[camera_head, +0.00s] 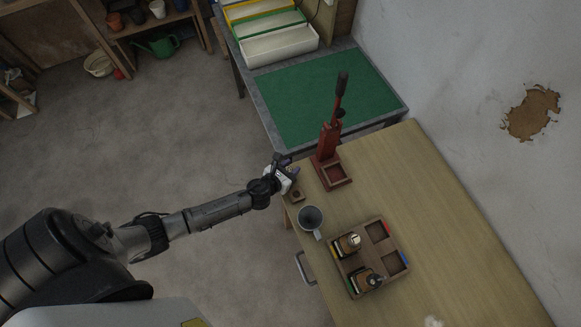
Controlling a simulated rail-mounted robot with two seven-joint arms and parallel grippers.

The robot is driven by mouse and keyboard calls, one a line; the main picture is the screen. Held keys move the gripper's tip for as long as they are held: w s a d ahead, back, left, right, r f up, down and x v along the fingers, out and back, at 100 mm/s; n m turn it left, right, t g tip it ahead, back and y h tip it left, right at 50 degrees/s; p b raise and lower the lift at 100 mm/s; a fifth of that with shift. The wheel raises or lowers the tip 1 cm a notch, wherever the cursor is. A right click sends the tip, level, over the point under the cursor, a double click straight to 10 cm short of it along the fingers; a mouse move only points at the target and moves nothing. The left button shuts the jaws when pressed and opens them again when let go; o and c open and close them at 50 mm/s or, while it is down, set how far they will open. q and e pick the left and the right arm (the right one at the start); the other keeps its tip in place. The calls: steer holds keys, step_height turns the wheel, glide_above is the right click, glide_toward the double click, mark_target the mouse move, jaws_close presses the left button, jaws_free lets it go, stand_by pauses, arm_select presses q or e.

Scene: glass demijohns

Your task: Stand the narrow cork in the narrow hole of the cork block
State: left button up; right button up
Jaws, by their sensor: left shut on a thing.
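My left gripper (286,172) is at the far left corner of the wooden table, close beside the red press. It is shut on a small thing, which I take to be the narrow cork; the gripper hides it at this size. A small brown block with a dark hole (297,195), which looks like the cork block, sits on the table edge just below the gripper in the picture. I cannot tell whether the gripper or its load touches the block. The narrow hole cannot be told apart. My right gripper is not in view.
A red lever press (329,150) stands right of the gripper. A grey mug-like vessel (310,217) stands near the block. The table's right side (450,210) is clear. A green-topped bench (320,95) stands behind.

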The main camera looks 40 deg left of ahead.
arm_select(q)
steer(key=shift+f+b, duration=0.55)
steer(key=shift+f, duration=0.2)
steer(key=o, duration=1)
steer(key=p+v, duration=0.1)
steer(key=v, duration=1.3)
steer(key=shift+w, duration=0.1)
